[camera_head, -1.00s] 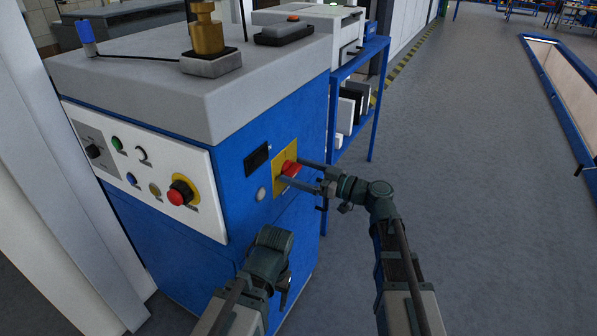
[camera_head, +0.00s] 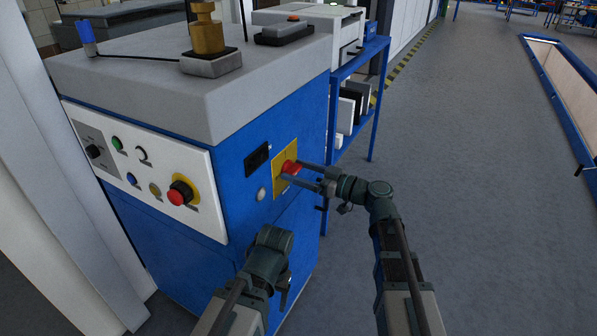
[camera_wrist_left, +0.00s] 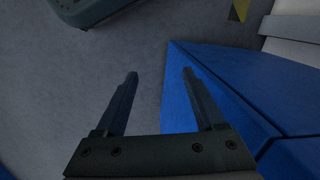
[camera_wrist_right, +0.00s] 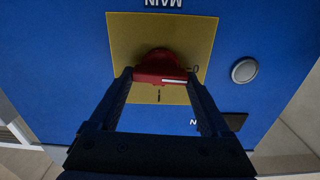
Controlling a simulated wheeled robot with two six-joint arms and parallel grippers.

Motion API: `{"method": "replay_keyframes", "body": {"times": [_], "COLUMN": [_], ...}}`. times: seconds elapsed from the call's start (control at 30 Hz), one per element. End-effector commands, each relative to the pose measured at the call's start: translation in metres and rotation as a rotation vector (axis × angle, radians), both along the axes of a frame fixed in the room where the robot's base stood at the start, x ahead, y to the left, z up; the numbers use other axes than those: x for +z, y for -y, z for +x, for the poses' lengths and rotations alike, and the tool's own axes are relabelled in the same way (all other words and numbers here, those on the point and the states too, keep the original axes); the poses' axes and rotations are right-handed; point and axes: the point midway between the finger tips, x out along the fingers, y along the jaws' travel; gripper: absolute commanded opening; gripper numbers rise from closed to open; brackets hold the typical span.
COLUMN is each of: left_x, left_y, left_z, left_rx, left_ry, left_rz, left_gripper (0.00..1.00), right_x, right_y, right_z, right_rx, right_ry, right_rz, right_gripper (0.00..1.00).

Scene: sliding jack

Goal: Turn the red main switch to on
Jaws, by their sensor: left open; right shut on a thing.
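The red main switch (camera_head: 290,167) is a rotary knob on a yellow plate (camera_head: 279,185) on the blue side of the machine. In the right wrist view the knob (camera_wrist_right: 158,62) has a white mark at its right end, toward the small "O"; an "I" is printed below the knob. My right gripper (camera_wrist_right: 159,75) is shut on the knob's handle, one finger at each end. My left gripper (camera_wrist_left: 160,73) is open and empty beside the machine, over the floor and blue housing; its fingers are mostly hidden in the head view.
A round pale button (camera_wrist_right: 244,70) and a black panel (camera_head: 257,158) are near the yellow plate. The white front panel has a red emergency knob (camera_head: 181,192) and several small buttons. A blue shelf (camera_head: 362,100) stands behind.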

Motion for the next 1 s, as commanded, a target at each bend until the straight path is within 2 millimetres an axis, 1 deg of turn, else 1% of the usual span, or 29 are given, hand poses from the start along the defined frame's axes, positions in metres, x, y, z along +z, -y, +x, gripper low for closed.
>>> {"method": "replay_keyframes", "body": {"times": [0.27, 1.0], "left_x": [-0.0003, -0.0024], "left_y": [0.0, 0.0], "left_z": [0.0, 0.0], "left_rx": [0.0, 0.0], "left_ry": [0.0, 0.0], "left_rz": [0.0, 0.0], "left_gripper": [0.71, 0.71], "right_x": [-0.0003, -0.0024], "right_y": [0.0007, 0.0023], "right_z": [0.0008, 0.0033], "right_rx": [0.0, 0.0], "right_ry": [-0.171, -0.779], "right_rz": [0.1, 0.453], "right_gripper": [0.26, 0.26]}}
